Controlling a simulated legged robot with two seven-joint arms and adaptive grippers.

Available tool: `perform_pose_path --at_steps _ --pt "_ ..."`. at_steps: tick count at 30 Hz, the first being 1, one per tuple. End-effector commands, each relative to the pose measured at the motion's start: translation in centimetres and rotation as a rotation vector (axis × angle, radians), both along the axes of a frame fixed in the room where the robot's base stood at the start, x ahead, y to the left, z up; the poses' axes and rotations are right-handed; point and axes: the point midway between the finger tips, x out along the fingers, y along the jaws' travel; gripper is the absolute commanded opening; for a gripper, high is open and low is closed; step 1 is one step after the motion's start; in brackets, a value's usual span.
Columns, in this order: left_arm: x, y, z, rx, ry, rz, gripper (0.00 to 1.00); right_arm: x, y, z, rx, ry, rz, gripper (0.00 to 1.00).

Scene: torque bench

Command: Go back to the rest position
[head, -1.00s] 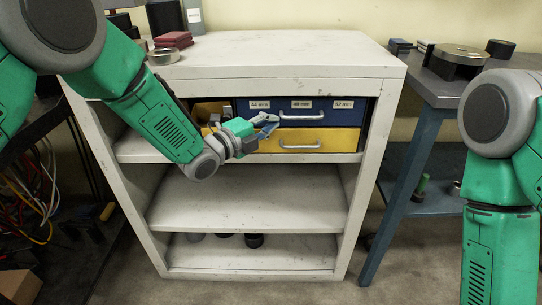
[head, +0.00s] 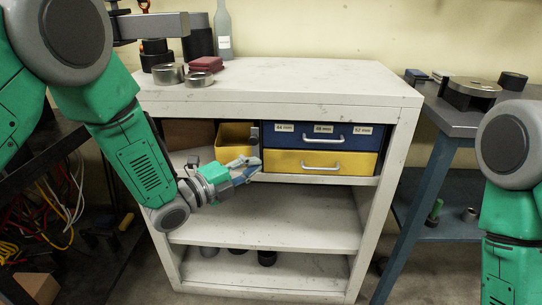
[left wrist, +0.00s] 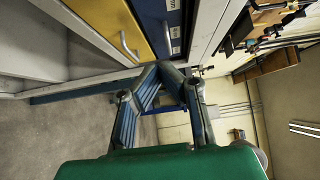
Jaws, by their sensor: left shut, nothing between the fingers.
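My left gripper (head: 246,173) is shut and empty in the head view, in front of the white shelf unit and just left of the yellow drawer (head: 315,163). Its closed fingers also show in the left wrist view (left wrist: 160,72). The blue drawer (head: 318,137), with three size labels, sits above the yellow one, and both look closed. My right arm stands at the right edge of the head view, and its gripper is out of the frame.
The white shelf unit (head: 300,88) has open shelves below the drawers. A yellow bin (head: 233,142) stands left of the drawers. Metal rings (head: 168,73) and red blocks (head: 205,64) lie on top. A blue-legged bench (head: 447,121) stands at right, cables (head: 55,210) at left.

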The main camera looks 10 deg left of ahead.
Motion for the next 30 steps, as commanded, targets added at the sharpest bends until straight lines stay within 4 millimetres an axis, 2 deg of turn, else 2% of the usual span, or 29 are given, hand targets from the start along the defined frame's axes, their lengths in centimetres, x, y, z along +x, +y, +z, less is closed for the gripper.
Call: perform_pose_path --at_steps 2,4,8,11,12,14,15,17,18,21,24,27,30 --pt "-0.5 0.3 -0.5 -0.005 0.031 0.010 0.00 0.0 0.0 0.2 0.000 0.000 0.001 0.45" --pt "-1.2 0.8 -2.0 -0.024 0.119 0.041 0.00 0.0 0.0 0.6 0.000 0.000 0.001 0.45" --pt "-4.2 3.2 -7.6 -0.121 0.454 0.186 0.00 0.0 0.0 1.7 0.000 0.000 0.001 0.45" --pt "-8.7 6.2 -12.8 -0.231 0.779 0.375 0.00 0.0 0.0 2.8 0.000 0.000 0.000 0.45" --pt "-10.8 7.4 -14.7 -0.277 0.902 0.462 0.00 0.0 0.0 3.2 0.000 0.000 0.000 0.45" --pt "-14.4 9.3 -17.1 -0.347 1.073 0.599 0.00 0.0 0.0 3.8 0.000 0.000 0.000 0.45" --pt "-16.9 10.5 -18.5 -0.392 1.178 0.697 0.00 0.0 0.0 4.2 0.000 0.000 0.000 0.45" --pt "-20.9 12.2 -20.2 -0.458 1.321 0.853 0.00 0.0 0.0 4.7 0.000 0.000 0.000 0.45" --pt "-23.6 13.2 -21.0 -0.500 1.403 0.959 0.00 0.0 0.0 5.0 0.000 0.000 0.000 0.45" --pt "-29.9 15.4 -22.2 -0.594 1.561 1.217 0.00 0.0 0.0 5.7 0.000 0.000 0.000 0.45" --pt "-34.8 16.8 -22.3 -0.660 1.650 1.434 0.00 0.0 0.0 6.2 0.000 0.000 0.000 0.45" --pt "-37.9 17.5 -22.1 -0.702 1.689 1.583 0.00 0.0 0.0 6.5 0.000 0.000 0.001 0.45" --pt "-39.5 17.8 -22.0 -0.722 1.703 1.659 0.00 0.0 0.0 6.6 0.000 0.000 0.001 0.45"
